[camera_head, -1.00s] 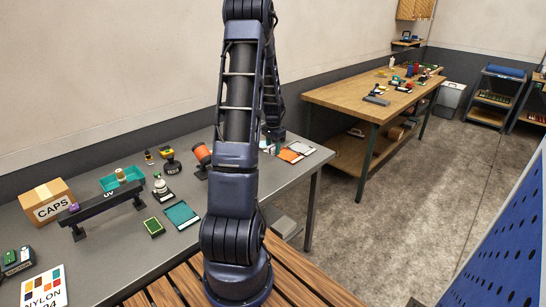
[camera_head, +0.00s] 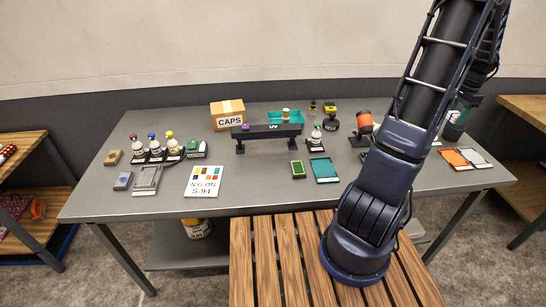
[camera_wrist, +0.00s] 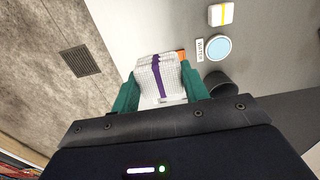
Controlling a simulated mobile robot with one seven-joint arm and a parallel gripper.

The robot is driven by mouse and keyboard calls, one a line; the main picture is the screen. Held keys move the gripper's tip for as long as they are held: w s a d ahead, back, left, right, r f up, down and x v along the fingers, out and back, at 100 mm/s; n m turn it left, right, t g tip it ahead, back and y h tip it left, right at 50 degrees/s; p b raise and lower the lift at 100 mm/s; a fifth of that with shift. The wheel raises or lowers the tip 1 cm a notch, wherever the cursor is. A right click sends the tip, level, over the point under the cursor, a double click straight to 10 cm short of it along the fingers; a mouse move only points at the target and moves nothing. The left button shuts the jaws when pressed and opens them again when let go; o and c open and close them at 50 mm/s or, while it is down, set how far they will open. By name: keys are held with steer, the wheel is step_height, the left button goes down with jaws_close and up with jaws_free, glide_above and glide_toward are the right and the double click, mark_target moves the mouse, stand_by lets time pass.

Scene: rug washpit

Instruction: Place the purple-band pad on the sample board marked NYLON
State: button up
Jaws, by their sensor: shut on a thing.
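My gripper (camera_wrist: 161,88), with two green fingers in the wrist view, is shut on the purple-band pad (camera_wrist: 145,79), a white textured block with a purple stripe. The pad is held between the fingers, above what lies below. The NYLON sample board (camera_head: 203,181) is a white card with coloured squares and the text NYLON S-94. It lies flat near the front edge of the grey table (camera_head: 245,184), left of the middle in the head view. My gripper is far to the right of it, mostly hidden by my arm in the head view.
A yellow-band pad (camera_wrist: 221,14) and a round pale-blue dish (camera_wrist: 216,47) show in the wrist view. On the table are a black UV stand (camera_head: 267,131), a CAPS box (camera_head: 228,115), a green pad (camera_head: 298,169) and a teal board (camera_head: 324,170).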

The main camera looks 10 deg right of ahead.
steer(key=w+a+n, duration=0.2)
steer(key=w+a, duration=0.7)
steer(key=a, duration=0.2)
steer(key=w+a+n, duration=0.2)
steer(key=w+a, duration=0.7)
steer(key=a, duration=0.2)
steer(key=w+a+n, duration=0.3)
steer(key=a, duration=1.1)
steer(key=w+a+n, duration=0.2)
steer(key=a, duration=1.3)
steer(key=s+a+n, duration=0.2)
steer(key=a, duration=1.1)
steer(key=r+n, duration=0.1)
steer(key=n, duration=0.6)
glide_above(205, 180)
step_height(205, 180, down, 20)
steer(key=shift+r, duration=0.15)
